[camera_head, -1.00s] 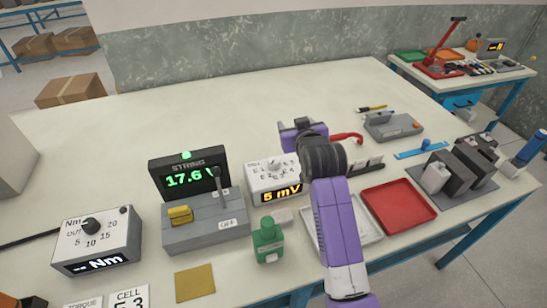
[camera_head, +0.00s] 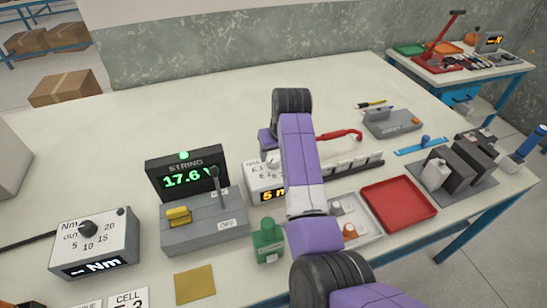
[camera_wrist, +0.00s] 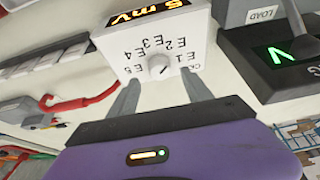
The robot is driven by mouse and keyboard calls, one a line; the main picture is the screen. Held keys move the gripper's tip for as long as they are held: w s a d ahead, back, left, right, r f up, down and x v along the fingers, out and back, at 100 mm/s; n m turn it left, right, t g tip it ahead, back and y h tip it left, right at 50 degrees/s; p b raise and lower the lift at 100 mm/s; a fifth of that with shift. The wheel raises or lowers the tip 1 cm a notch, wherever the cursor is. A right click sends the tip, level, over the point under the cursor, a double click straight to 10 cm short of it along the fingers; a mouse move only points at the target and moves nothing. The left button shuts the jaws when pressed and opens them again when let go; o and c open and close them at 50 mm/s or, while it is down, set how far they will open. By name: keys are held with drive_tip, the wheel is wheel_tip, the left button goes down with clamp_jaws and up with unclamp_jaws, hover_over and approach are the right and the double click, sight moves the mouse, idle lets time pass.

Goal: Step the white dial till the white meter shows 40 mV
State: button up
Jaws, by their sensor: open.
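The white meter (camera_head: 262,185) is a white box on the bench, partly hidden behind my arm in the head view. In the wrist view the white meter (camera_wrist: 188,30) appears upside down, its amber display reading 5 mV. The white dial (camera_wrist: 159,66) is a small round knob on its top face, ringed by marks E1 to E5 and a partly hidden one. My gripper (camera_wrist: 160,88) is open, its two grey fingers apart on either side of the dial and short of it. In the head view the fingers are hidden by my arm.
Left of the meter stands the STRING display (camera_head: 187,175) showing 17.6, with a lever box (camera_head: 205,232) marked OFF. The bench behind is clear.

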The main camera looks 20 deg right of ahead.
sight(273, 159)
drive_tip(key=shift+x, duration=2.45)
clamp_jaws()
drive_tip(key=shift+m, duration=0.4)
drive_tip(key=m+h, duration=0.1)
drive_tip(key=m, duration=0.1)
drive_tip(key=m+h, duration=0.1)
drive_tip(key=m, duration=0.1)
drive_tip(key=shift+w+a+m+b, duration=0.15)
drive_tip(key=shift+m+b, duration=0.15)
drive_tip(key=shift+b, duration=0.05)
drive_tip(key=shift+m+g+h+b, duration=0.6)
drive_tip(key=shift+m+b, duration=0.45)
drive_tip(key=shift+m, duration=0.75)
drive_tip(key=shift+r, duration=0.1)
